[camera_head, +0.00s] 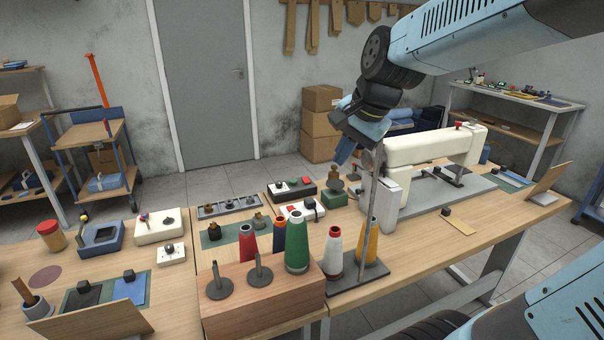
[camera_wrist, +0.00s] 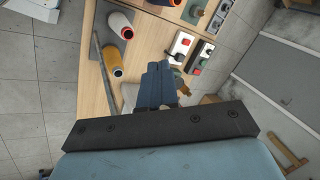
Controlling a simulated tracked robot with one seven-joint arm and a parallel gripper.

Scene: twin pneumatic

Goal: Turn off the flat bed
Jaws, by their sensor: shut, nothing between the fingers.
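A cream sewing machine (camera_head: 425,148) stands on a grey flat bed plate (camera_head: 410,212) at the right of the table. It has a small red knob (camera_head: 458,126) on top. I cannot tell which one belongs to the flat bed. My gripper (camera_head: 342,160) is shut and empty, above the table beside the machine's left end. Its blue fingers show in the wrist view (camera_wrist: 157,72).
Thread cones, including a green one (camera_head: 297,245) and a yellow one (camera_head: 370,240), stand on a wooden block (camera_head: 270,297) and a dark base at the front. A thin upright rod (camera_head: 371,205) rises near my gripper. A green block (camera_head: 333,199) is below it.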

